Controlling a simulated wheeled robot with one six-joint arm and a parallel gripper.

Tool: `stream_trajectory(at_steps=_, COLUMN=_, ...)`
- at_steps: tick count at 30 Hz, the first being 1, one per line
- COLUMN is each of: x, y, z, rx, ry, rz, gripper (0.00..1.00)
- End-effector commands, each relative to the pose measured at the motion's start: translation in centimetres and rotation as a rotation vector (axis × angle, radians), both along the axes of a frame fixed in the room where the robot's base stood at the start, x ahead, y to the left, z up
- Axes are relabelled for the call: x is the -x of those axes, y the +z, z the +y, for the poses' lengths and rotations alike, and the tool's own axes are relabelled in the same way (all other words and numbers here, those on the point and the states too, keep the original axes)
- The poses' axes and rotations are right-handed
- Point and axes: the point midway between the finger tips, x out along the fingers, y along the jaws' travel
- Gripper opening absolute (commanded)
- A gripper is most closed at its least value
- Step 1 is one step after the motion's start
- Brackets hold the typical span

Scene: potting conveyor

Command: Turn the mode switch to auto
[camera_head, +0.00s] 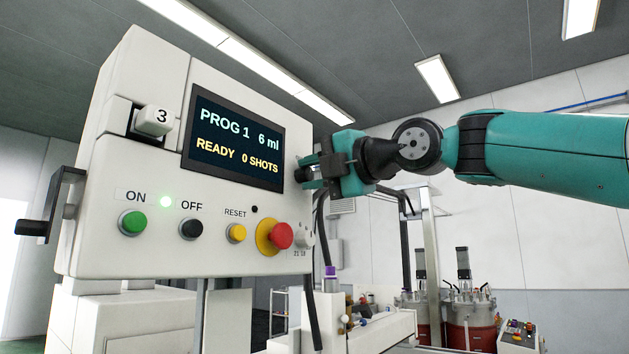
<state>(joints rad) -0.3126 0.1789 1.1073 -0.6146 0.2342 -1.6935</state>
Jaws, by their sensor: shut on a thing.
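The white control panel (130,250) fills the left half of the view. My gripper (305,173) is at the panel's right edge, beside the screen, with its fingers pointing left at the panel face. It is shut on a small part there, which appears to be the mode switch. The fingers cover nearly all of that part, so its pointer and its labels are hidden. I cannot tell which position it is in.
The screen (236,138) reads PROG 1, 6 ml, READY, 0 SHOTS. Below it are green (132,222), black (191,229) and yellow (236,233) buttons. A red emergency stop (281,236) protrudes below my gripper, near a small white dial (303,236). Red tanks (471,330) stand behind, lower right.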

Motion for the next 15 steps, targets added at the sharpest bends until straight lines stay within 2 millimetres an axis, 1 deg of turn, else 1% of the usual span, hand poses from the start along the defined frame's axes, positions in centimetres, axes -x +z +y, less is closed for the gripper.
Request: stream_trajectory(at_steps=15, x=-0.04, y=-0.06, z=-0.03, rx=-0.301, ry=0.0, rz=0.388, gripper=0.04)
